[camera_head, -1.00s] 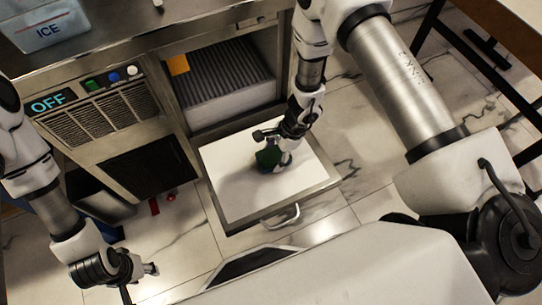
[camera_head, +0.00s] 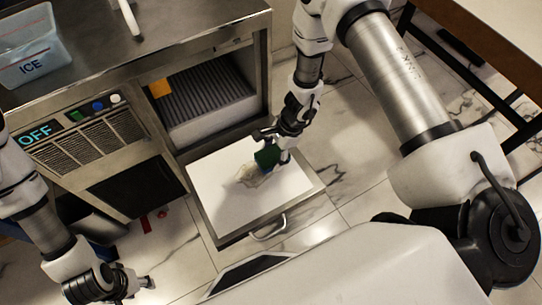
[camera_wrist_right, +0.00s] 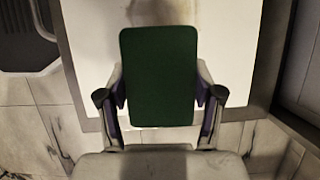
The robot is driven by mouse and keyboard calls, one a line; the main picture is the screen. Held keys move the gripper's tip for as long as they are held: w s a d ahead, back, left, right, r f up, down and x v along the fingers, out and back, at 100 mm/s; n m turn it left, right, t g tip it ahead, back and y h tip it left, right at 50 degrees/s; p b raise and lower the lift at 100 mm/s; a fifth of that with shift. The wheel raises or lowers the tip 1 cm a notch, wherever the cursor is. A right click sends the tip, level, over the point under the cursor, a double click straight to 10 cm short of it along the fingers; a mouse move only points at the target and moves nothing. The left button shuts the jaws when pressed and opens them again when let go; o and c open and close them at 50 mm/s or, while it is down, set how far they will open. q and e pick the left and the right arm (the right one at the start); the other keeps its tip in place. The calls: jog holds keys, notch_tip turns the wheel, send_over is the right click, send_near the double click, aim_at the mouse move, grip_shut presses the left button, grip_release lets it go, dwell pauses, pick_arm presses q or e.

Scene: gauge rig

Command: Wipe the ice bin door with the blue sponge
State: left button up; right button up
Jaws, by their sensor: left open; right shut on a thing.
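The ice bin door (camera_head: 225,205) hangs open and lies nearly flat, its white inner face up. A grey-brown smudge (camera_head: 247,176) shows on it. My right gripper (camera_head: 272,150) is shut on the sponge (camera_head: 266,157), over the door's upper right part. The sponge shows a dark green face, also in the right wrist view (camera_wrist_right: 158,75), where a finger of my right gripper (camera_wrist_right: 160,98) sits at each side and bluish-purple shows there. I cannot tell whether the sponge touches the door. My left gripper (camera_head: 138,283) is open and empty, low at the left above the floor.
The ice machine (camera_head: 100,165) has an "OFF" display and an open bin (camera_head: 210,110) above the door. A clear ICE tub (camera_head: 30,50) stands on its top. A door handle (camera_head: 268,230) sticks out at the front. A dark-legged table (camera_head: 500,40) is at the right.

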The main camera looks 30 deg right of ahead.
aim_at(269, 156)
jog(key=shift+r+p, duration=1.1)
jog(key=shift+r, duration=0.6)
jog(key=shift+a+m, duration=0.1)
jog(key=shift+m, duration=0.2)
